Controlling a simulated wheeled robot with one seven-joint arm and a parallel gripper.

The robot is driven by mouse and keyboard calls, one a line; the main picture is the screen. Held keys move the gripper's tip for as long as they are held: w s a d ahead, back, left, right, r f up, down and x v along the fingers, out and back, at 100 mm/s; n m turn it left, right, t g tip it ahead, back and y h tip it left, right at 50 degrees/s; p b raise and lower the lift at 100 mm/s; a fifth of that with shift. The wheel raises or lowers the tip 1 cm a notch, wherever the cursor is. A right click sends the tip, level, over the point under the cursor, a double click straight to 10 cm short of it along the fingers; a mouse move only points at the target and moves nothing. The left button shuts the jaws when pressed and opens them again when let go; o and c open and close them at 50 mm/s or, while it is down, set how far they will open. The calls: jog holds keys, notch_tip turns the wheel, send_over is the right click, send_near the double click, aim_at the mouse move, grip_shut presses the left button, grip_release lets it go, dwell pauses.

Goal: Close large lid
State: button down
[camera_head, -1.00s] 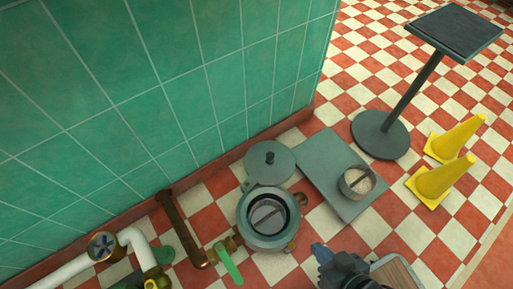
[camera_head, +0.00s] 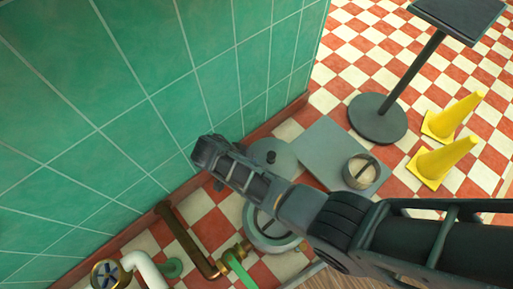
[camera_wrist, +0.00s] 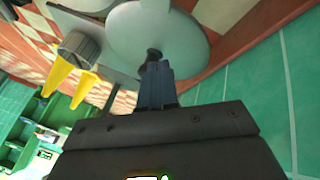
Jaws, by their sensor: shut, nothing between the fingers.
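The large lid (camera_head: 289,153) is a round grey disc with a dark knob (camera_head: 271,157). It stands open behind the round metal kettle (camera_head: 268,241), on the wall side. My arm crosses in front of the kettle and hides much of its opening and the lid's lower edge. In the wrist view the lid (camera_wrist: 180,30) fills the top middle, with its knob (camera_wrist: 153,54) right at my fingertips. My gripper (camera_wrist: 155,70) is shut and empty, its fingers pointing at the knob. I cannot tell whether they touch it.
A green tiled wall (camera_head: 110,110) rises close on the left. Pipes (camera_head: 185,240) and a green-handled valve (camera_head: 238,268) are beside the kettle. A grey plate (camera_head: 325,140) holds a small round pot (camera_head: 360,171). A stand (camera_head: 378,119) and yellow cones (camera_head: 440,162) are at right.

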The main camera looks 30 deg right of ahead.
aim_at(261, 160)
jog(key=w+r+m+h, duration=0.1)
jog(key=w+r, duration=0.2)
jog(key=shift+g, duration=0.4)
jog(key=b+x, duration=0.4)
jog(key=x, duration=0.5)
jog(key=shift+w+f, duration=0.1)
jog(key=shift+f, duration=0.3)
jog(key=shift+d, duration=0.1)
